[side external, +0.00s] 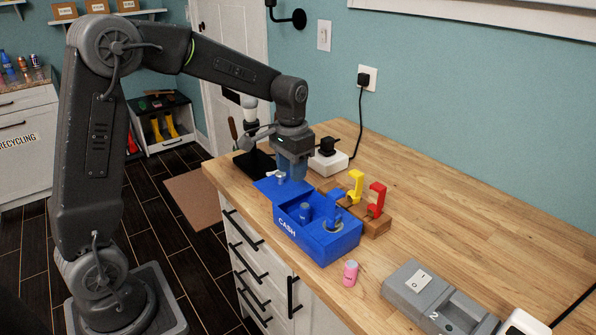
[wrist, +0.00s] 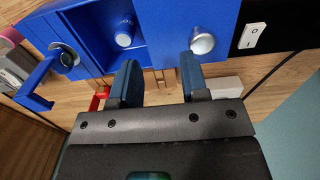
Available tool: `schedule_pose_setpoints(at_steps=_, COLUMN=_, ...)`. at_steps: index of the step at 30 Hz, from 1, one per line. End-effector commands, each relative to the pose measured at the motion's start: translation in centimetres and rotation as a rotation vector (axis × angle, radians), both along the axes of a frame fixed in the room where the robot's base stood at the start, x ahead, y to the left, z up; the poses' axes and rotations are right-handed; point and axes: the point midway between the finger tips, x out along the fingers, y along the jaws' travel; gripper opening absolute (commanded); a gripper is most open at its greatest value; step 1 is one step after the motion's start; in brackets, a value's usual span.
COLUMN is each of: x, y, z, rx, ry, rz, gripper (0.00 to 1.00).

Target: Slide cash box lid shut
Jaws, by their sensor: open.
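The blue cash box (side external: 318,243), marked CASH, stands on the wooden counter, and its open inside shows in the wrist view (wrist: 152,30). Its flat blue lid (side external: 268,187) sits off toward the back left, leaving much of the box uncovered. A silver knob (side external: 281,177) stands on the lid and shows in the wrist view (wrist: 202,41). A blue cylinder (side external: 304,211) is inside the box. My gripper (side external: 292,176) is open and empty near the lid. In the wrist view, the knob lies just beyond the right finger of my gripper (wrist: 158,72), not between the fingers.
A blue hook-shaped piece (side external: 336,212) stands at the box's right part. Yellow (side external: 356,184) and red (side external: 377,198) pieces stand on a wooden block behind it. A pink cylinder (side external: 350,273) and grey switch unit (side external: 425,292) are in front.

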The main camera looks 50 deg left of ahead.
Motion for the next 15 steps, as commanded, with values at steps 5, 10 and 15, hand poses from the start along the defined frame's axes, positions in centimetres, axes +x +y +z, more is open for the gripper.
schedule_pose_setpoints(at_steps=5, x=0.0, y=2.6, z=0.0, rx=0.000, ry=0.000, rz=0.004, gripper=0.41)
schedule_pose_setpoints(at_steps=10, x=0.0, y=4.7, z=0.0, rx=0.000, ry=0.001, rz=0.004, gripper=0.41)
schedule_pose_setpoints(at_steps=15, x=-0.1, y=4.5, z=-1.9, rx=-0.001, ry=0.002, rz=-0.001, gripper=0.41)
